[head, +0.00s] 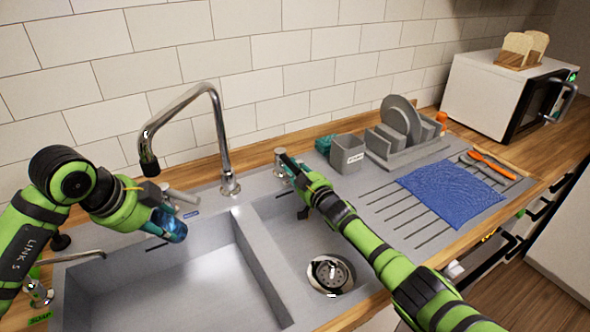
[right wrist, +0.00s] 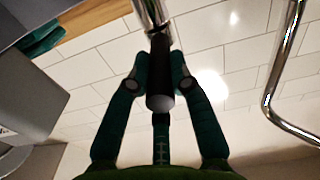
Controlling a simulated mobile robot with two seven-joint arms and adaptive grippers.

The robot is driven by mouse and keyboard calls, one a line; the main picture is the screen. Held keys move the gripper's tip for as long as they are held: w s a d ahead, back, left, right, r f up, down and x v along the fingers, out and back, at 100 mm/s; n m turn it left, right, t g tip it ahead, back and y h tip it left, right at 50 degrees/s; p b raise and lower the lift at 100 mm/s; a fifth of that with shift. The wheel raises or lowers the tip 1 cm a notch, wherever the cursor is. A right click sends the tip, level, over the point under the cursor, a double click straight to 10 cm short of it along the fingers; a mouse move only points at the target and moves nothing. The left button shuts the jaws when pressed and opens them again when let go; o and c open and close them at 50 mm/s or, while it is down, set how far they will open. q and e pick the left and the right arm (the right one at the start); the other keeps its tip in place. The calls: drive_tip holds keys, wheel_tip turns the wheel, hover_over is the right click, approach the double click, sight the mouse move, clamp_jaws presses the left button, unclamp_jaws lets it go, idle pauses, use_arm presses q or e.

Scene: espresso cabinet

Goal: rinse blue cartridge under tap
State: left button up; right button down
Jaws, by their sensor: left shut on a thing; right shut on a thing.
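The blue cartridge (head: 170,227) is in my left gripper (head: 153,213), which is shut on it over the left sink basin. The chrome tap (head: 219,120) arches above, and its black nozzle (head: 149,165) is above and slightly left of the cartridge. I see no water stream. My right gripper (head: 292,172) is at the chrome tap lever (head: 279,158) behind the small basin. In the right wrist view, the right gripper (right wrist: 161,62) is shut on the lever's black grip (right wrist: 160,85). The cartridge's far side is hidden.
The large sink basin (head: 165,290) is empty; a drain (head: 330,274) sits in the small basin. A blue cloth (head: 450,195) lies on the drainboard, beside a grey dish rack (head: 405,148) and a labelled grey container (head: 347,154). A small chrome faucet (head: 38,290) stands at left.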

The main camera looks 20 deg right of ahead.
drive_tip(key=shift+w+d+n+y, duration=0.1)
drive_tip(key=shift+d+n+y, duration=0.35)
drive_tip(key=shift+n+y, duration=0.35)
drive_tip(key=c, duration=1.1)
unclamp_jaws()
drive_tip(key=v, duration=1.2)
drive_tip(key=shift+d+r, duration=0.15)
drive_tip(key=shift+r, duration=0.05)
